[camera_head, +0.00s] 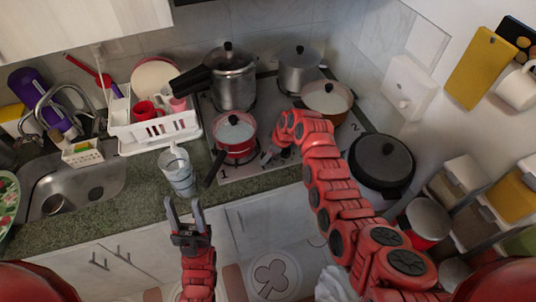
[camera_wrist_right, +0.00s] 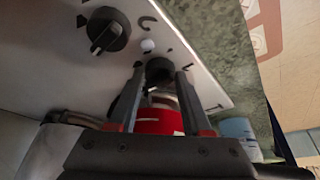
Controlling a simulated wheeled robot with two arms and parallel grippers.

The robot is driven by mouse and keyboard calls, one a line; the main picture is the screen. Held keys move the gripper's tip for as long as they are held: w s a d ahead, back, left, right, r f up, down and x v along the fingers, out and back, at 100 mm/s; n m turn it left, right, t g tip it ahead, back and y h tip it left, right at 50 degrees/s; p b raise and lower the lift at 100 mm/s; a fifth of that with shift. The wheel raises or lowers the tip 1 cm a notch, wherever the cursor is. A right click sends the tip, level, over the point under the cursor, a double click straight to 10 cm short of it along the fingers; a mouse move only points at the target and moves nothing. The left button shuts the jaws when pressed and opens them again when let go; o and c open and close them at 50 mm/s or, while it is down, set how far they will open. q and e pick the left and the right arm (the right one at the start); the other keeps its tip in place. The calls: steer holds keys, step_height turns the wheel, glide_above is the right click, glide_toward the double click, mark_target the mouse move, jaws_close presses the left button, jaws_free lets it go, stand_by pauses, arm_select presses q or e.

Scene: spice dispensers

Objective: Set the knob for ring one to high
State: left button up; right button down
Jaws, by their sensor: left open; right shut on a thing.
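The stove panel (camera_head: 262,168) is light grey, with a "1" at its left end and a "2" at its right. In the right wrist view a dark round knob (camera_wrist_right: 159,70), the one nearer the "1" mark, sits between the fingertips of my right gripper (camera_wrist_right: 160,78), which is shut on it. The fingers partly cover this knob, so its pointer cannot be read. A second dark knob (camera_wrist_right: 108,32) stands apart from the fingers. In the head view my right arm hides most of the knobs. My left gripper (camera_head: 186,212) is open and empty before the counter's front edge.
A red pan (camera_head: 234,138) stands on the left front ring, its handle pointing toward the counter. Other pots (camera_head: 300,70) fill the stove. A glass jug (camera_head: 177,170) stands left of it, near my left gripper. A black lidded pan (camera_head: 382,163) is at right.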

steer(key=shift+s+a+f+m+t+b, duration=0.15)
steer(key=shift+m+t+b, duration=0.15)
steer(key=shift+m+b, duration=0.4)
steer(key=m+h+b, duration=0.1)
steer(key=m+b, duration=0.1)
steer(key=m+t+b, duration=0.1)
steer(key=m+b, duration=0.1)
steer(key=m, duration=0.1)
steer(key=shift+s+a+f+h, duration=0.1)
steer(key=shift+h, duration=0.3)
steer(key=shift+r+m+t+h+b, duration=0.2)
steer(key=shift+m+t+h+b, duration=0.25)
steer(key=shift+m+b, duration=1.2)
steer(key=shift+c, duration=1.8)
jaws_free()
steer(key=shift+r, duration=0.15)
